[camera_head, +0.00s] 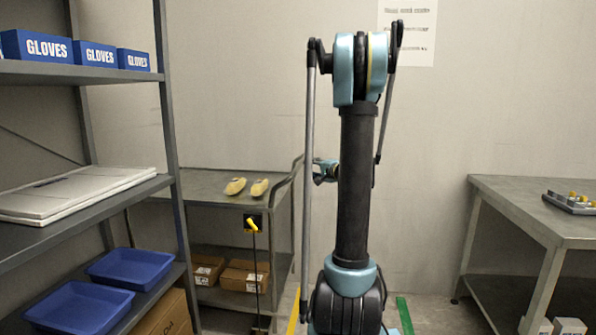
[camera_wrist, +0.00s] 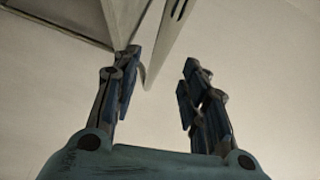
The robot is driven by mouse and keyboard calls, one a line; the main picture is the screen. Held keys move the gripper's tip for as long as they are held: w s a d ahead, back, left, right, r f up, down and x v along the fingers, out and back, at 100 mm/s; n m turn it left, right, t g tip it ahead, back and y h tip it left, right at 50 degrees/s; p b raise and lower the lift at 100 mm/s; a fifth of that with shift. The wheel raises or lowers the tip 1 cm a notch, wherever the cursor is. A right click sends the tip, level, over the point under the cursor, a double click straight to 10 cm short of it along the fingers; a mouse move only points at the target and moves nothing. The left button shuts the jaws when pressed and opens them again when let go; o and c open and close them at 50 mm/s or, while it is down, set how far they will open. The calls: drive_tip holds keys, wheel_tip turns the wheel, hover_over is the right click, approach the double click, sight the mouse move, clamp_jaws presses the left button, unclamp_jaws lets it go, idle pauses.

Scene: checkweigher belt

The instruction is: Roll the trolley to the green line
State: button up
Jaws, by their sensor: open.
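The trolley (camera_head: 205,182) is a grey metal cart with two yellow items (camera_head: 247,187) on top and cardboard boxes on its lower shelf. Its bent handle rail (camera_head: 297,168) rises at the right end. The green line (camera_head: 404,314) shows on the floor to the right, partly hidden by my arm. My gripper (camera_head: 318,172) is close to the handle, partly behind my arm. In the wrist view my gripper (camera_wrist: 157,85) is open, and a pale grey bar (camera_wrist: 166,45) reaches down between the fingertips. I cannot tell whether it touches them.
A shelf rack (camera_head: 170,130) with glove boxes, white panels and blue trays stands at the left. A steel table (camera_head: 530,205) stands at the right. A yellow floor line (camera_head: 293,318) runs left of the green one. A wall stands behind.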

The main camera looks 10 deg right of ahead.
sight(299, 167)
drive_tip(key=x, duration=1)
drive_tip(key=shift+a, duration=0.1)
clamp_jaws()
